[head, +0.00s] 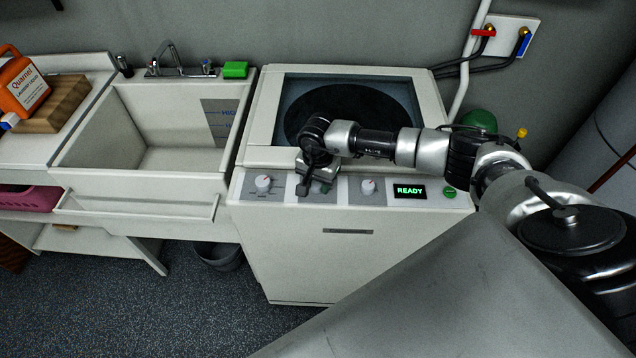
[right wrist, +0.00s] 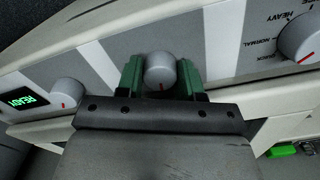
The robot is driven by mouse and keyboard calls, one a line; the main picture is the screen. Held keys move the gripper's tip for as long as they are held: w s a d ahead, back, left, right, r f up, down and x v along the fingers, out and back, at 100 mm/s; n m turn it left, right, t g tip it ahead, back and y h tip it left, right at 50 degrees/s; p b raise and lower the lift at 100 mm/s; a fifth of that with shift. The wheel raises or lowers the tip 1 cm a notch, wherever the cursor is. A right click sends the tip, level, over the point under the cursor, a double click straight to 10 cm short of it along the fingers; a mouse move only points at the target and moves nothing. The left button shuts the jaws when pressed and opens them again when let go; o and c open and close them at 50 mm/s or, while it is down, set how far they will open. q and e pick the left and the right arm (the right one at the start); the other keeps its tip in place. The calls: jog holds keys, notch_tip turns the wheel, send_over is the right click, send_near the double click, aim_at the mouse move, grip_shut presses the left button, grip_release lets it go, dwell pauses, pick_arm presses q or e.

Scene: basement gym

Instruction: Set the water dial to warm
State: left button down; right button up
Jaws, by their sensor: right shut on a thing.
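The washer (head: 345,245) has a front panel with a row of three dials. My right gripper (head: 318,188) reaches down onto the middle dial, which it mostly hides in the head view. In the right wrist view the green fingers of the gripper (right wrist: 160,80) are shut on the sides of this grey middle dial (right wrist: 160,71). The dial's red mark points toward the bottom of that picture. The middle dial's setting labels are not readable in either view. My left gripper is not in view.
The left dial (head: 263,184) bears labels such as HEAVY and NORMAL in the wrist view. The right dial (head: 368,186) sits beside the lit READY display (head: 409,191) and a green button (head: 449,192). A sink (head: 160,185) stands left of the washer.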

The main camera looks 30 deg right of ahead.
jog(key=m+b, duration=0.2)
jog(key=m, duration=0.2)
jog(key=shift+f+b, duration=0.15)
jog(key=shift+b, duration=0.25)
jog(key=shift+w+m+b, duration=0.1)
jog(key=shift+m+b, duration=0.8)
jog(key=shift+m, duration=0.7)
jog(key=shift+r, duration=0.2)
jog(key=o, duration=0.9)
jog(key=shift+o, duration=0.2)
notch_tip(320, 180, up, 11)
jog(key=b, duration=0.3)
